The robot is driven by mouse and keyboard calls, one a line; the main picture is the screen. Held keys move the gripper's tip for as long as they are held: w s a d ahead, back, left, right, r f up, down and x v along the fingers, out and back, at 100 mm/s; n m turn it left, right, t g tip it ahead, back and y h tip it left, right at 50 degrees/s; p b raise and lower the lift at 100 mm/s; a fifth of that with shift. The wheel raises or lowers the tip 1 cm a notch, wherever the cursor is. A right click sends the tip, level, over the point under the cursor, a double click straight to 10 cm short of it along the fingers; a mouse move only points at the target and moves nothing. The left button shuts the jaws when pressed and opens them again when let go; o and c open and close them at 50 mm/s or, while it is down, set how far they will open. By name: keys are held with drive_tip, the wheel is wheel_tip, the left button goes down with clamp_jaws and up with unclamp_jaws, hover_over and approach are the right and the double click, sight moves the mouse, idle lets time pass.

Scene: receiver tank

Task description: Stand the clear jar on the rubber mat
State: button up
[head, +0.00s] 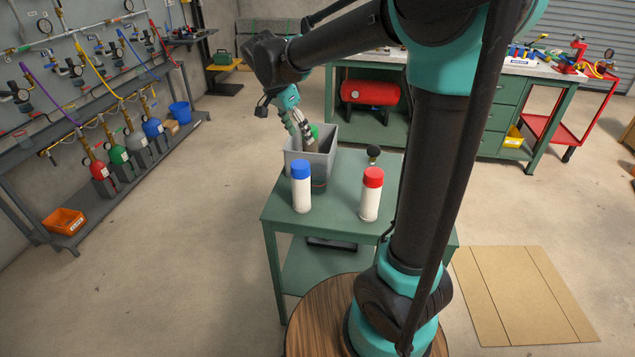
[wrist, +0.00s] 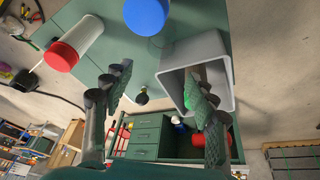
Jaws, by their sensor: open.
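My gripper (head: 318,137) is open at the grey bin (head: 325,165) on the small green table; one finger shows over the bin's mouth in the wrist view (wrist: 160,98). Inside the bin I see something green (wrist: 188,88) and a brownish-grey shape; I cannot tell what they are. A small, dark, perhaps see-through shape (head: 319,184) stands beside the blue-capped white bottle (head: 301,188), partly hidden by it. I cannot tell whether it is the clear jar. I cannot make out a rubber mat for certain. Nothing is clearly held between the fingers.
A red-capped white bottle (head: 371,195) stands on the green table (head: 335,220), right of the blue-capped one. A black ball-topped object (head: 374,153) stands behind it. A green workbench (head: 490,110) is at the back. The floor left of the table is clear.

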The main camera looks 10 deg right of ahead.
sight(316, 167)
drive_tip(key=shift+m, duration=0.8)
drive_tip(key=x, duration=1.6)
drive_tip(key=shift+w+d, duration=0.1)
drive_tip(key=shift+w, duration=0.2)
drive_tip(key=shift+c, duration=0.3)
drive_tip(key=shift+r, duration=0.1)
clamp_jaws()
